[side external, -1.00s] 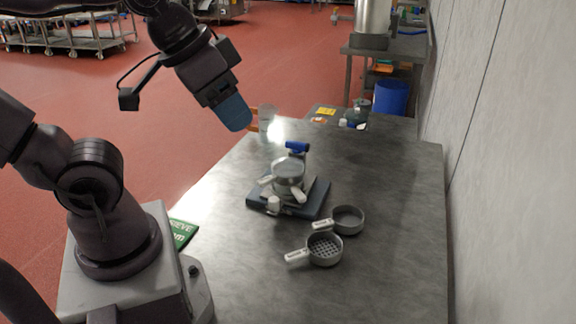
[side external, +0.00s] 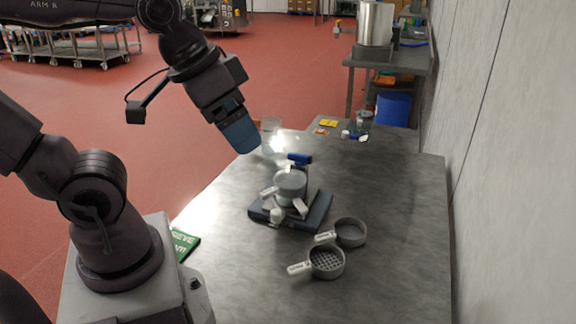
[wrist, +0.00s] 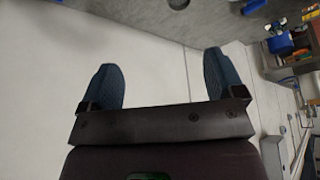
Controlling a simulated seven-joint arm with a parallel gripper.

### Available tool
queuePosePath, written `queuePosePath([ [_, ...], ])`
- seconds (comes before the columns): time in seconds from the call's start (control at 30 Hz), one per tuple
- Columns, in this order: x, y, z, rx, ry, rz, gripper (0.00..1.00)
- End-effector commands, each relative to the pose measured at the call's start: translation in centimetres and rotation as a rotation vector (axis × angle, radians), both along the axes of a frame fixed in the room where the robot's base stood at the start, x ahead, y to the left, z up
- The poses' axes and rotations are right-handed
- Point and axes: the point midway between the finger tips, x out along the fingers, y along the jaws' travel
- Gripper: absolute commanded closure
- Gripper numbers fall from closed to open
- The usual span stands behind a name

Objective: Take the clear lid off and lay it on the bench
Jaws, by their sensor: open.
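A grey sieve unit (side external: 291,184) with a pale round top and light handle-like parts stands on a dark flat base (side external: 317,217) on the bench. Its top looks pale and glassy, but I cannot clearly tell the clear lid from the part under it. My gripper (side external: 246,148) is above the bench, up and left of the unit and apart from it. In the wrist view my gripper (wrist: 160,85) has its two blue fingers wide apart with nothing between them.
Two grey handled sieves, one plain (side external: 350,232) and one with a grid (side external: 327,262), lie in front of the unit. A green sign (side external: 184,243) is at the left edge. The bench's right side is clear.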

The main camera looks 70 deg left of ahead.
Motion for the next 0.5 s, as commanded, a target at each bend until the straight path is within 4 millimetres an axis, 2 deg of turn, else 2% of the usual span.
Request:
queuePosePath([
  [0.13,1.5,1.2,-2.5,-0.03,0.138,0.048,0.0],
  [0.27,4.3,3.6,-5.3,-0.058,0.23,0.163,0.0],
  [0.5,9.3,10.3,-11.3,-0.041,0.281,0.475,0.0],
])
